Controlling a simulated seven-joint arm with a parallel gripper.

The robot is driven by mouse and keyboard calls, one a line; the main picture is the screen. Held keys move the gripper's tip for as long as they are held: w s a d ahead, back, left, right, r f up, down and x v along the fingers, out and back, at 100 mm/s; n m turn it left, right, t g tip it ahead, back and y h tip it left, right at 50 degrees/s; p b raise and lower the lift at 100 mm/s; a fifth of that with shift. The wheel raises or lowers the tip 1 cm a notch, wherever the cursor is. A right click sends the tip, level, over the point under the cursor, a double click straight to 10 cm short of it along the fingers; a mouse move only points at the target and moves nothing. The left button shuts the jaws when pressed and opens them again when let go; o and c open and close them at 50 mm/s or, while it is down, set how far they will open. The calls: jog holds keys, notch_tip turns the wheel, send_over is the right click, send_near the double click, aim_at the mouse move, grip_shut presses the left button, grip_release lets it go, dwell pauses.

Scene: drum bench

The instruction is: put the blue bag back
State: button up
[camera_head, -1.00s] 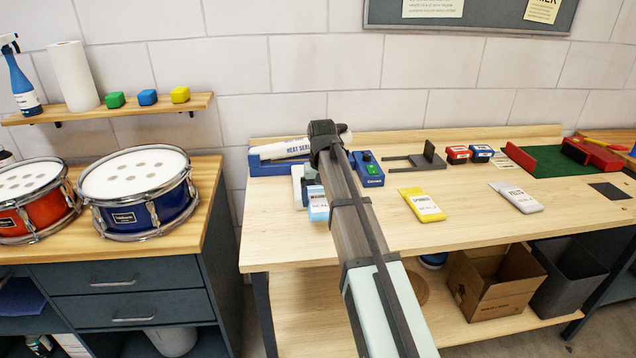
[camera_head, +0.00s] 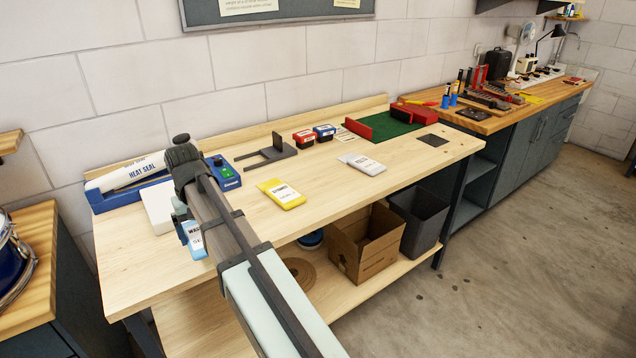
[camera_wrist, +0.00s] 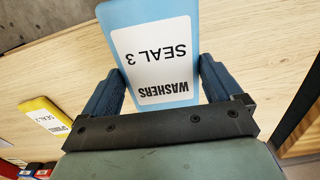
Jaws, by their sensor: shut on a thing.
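The blue bag (camera_head: 194,241) has a white label reading "WASHERS SEAL 3", which shows clearly in the wrist view (camera_wrist: 158,50). My gripper (camera_wrist: 160,70) is shut on it, with one dark blue finger at each side of the bag. In the head view my arm reaches over the left part of the wooden bench (camera_head: 270,222), and the bag hangs at its end near the front edge. Whether the bag touches the bench top is hard to tell. My arm hides most of the fingers in the head view.
A yellow bag (camera_head: 282,193) and a grey-white bag (camera_head: 362,164) lie on the bench. A white block (camera_head: 157,208), a heat sealer (camera_head: 130,178) and a blue device (camera_head: 222,174) stand near my gripper. A dark stand (camera_head: 275,152) is behind. Bare wood lies left of the bag.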

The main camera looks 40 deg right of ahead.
jog(key=w+d+r+m, duration=0.1)
jog(key=w+d+m, duration=0.15)
jog(key=d, duration=1.95)
jog(key=w+d+r+m, duration=0.15)
jog(key=d+m, duration=0.25)
jog(key=d, duration=1.7)
jog(key=r+n, duration=0.2)
jog(key=n, duration=0.5)
send_over(332, 182)
jog(key=shift+s+f, duration=0.1)
jog(key=shift+f, duration=5.05)
jog(key=shift+f, duration=0.15)
jog(key=o, duration=0.8)
notch_tip(332, 182, up, 12)
jog(key=shift+r, duration=0.2)
